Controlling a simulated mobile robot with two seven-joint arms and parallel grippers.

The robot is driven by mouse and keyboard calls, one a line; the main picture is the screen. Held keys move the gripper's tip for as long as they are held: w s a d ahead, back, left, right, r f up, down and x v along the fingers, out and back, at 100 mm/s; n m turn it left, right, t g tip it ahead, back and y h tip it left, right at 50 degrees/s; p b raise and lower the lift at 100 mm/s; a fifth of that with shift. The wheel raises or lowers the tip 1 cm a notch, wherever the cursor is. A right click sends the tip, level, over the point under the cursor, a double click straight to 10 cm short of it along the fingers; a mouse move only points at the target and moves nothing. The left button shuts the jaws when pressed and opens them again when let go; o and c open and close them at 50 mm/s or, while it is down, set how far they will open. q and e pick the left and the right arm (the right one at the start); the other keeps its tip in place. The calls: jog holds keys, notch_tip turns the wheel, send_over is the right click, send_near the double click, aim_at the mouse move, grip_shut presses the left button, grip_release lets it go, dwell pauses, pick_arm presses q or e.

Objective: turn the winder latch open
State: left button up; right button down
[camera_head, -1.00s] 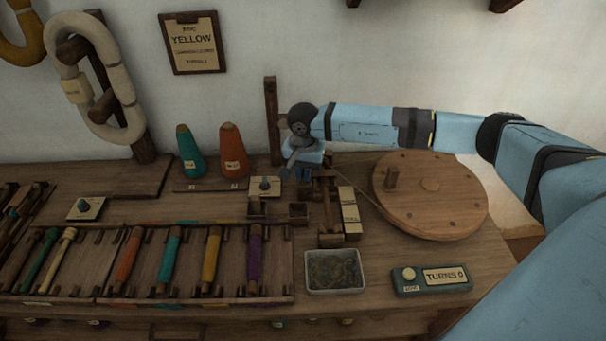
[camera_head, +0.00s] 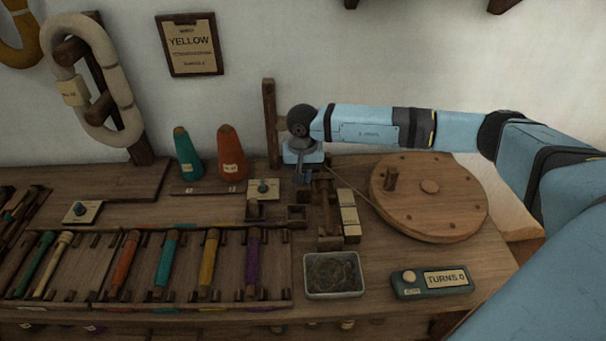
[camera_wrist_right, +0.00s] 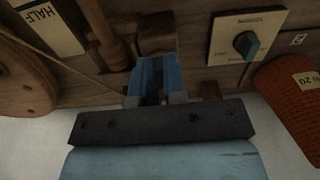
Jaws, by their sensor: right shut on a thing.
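The winder's wooden wheel (camera_head: 430,194) lies at the right of the bench, with a crank peg and a thread running left to a small wooden spindle frame (camera_head: 324,215). My right gripper (camera_head: 302,178) reaches down at the back left of this frame. In the right wrist view its blue fingers (camera_wrist_right: 152,80) are close together, shut on a small part at the frame that I take to be the winder latch. The fingers hide most of that part, so its angle cannot be told. A wooden block (camera_wrist_right: 158,36) shows just beyond the fingertips. My left gripper is out of view.
A plate with a green knob (camera_head: 263,187) sits just left of the gripper. Teal (camera_head: 188,155) and orange (camera_head: 232,154) cones stand behind. A bobbin rack (camera_head: 190,265), grey tray (camera_head: 334,274) and turns counter (camera_head: 432,282) are in front. A wooden post (camera_head: 270,120) stands close behind.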

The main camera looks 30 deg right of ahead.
jog(key=c, duration=1.2)
grip_release()
jog(key=shift+r, duration=0.1)
jog(key=shift+r, duration=0.3)
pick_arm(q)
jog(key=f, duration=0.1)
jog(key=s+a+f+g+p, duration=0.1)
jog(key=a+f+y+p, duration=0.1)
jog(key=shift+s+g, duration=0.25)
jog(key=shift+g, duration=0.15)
pick_arm(e)
notch_tip(320, 180, up, 13)
jog(key=shift+r, duration=0.1)
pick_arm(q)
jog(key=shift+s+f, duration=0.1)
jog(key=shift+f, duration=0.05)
